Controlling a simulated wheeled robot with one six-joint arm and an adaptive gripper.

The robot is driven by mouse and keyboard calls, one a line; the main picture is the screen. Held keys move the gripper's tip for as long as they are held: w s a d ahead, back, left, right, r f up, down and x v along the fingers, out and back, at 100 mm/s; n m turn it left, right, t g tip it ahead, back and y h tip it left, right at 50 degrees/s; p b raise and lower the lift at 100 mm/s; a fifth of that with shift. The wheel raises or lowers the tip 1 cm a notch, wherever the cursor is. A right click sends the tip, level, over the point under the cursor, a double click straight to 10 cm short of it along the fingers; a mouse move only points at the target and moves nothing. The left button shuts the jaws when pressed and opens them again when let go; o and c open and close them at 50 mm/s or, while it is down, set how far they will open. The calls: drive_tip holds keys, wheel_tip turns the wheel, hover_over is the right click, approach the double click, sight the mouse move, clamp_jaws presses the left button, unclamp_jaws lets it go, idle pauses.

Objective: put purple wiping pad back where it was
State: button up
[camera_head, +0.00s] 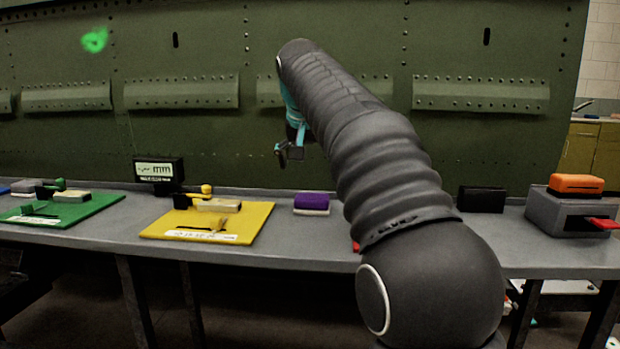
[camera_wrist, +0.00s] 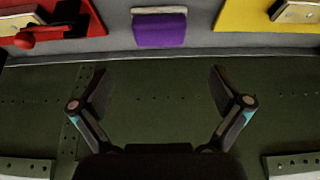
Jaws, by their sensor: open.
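The purple wiping pad (camera_head: 312,201) rests on the grey bench in the head view, right of the yellow board. It has a purple top and a pale base. In the wrist view the pad (camera_wrist: 159,29) lies at the top middle, ahead of my fingers and apart from them. My gripper (camera_head: 288,152) hangs in front of the green panel, above and a little left of the pad. In the wrist view my gripper (camera_wrist: 160,90) is open, with its fingers wide apart and nothing between them.
A yellow board (camera_head: 256,221) and a green board (camera_head: 92,213) with tools lie on the bench to the left. A red board (camera_wrist: 97,24) shows in the wrist view. A black block (camera_head: 481,199) and a grey box (camera_head: 567,211) stand right. The riveted panel (camera_head: 330,30) rises behind.

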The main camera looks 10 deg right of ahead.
drive_tip(key=shift+s+a+r, duration=0.1)
drive_tip(key=shift+s+r, duration=0.15)
drive_tip(key=shift+r, duration=0.2)
drive_tip(key=s+d+f+n+y, duration=0.1)
drive_tip(key=s+f, duration=1.3)
drive_tip(key=s, duration=0.3)
drive_tip(key=s+d+f+n, duration=0.1)
drive_tip(key=s+f+n, duration=0.1)
drive_tip(key=s+f, duration=1.2)
drive_tip(key=s, duration=0.3)
drive_tip(key=shift+s+n+y, duration=0.3)
drive_tip(key=shift+s+y, duration=0.05)
drive_tip(key=shift+y, duration=0.05)
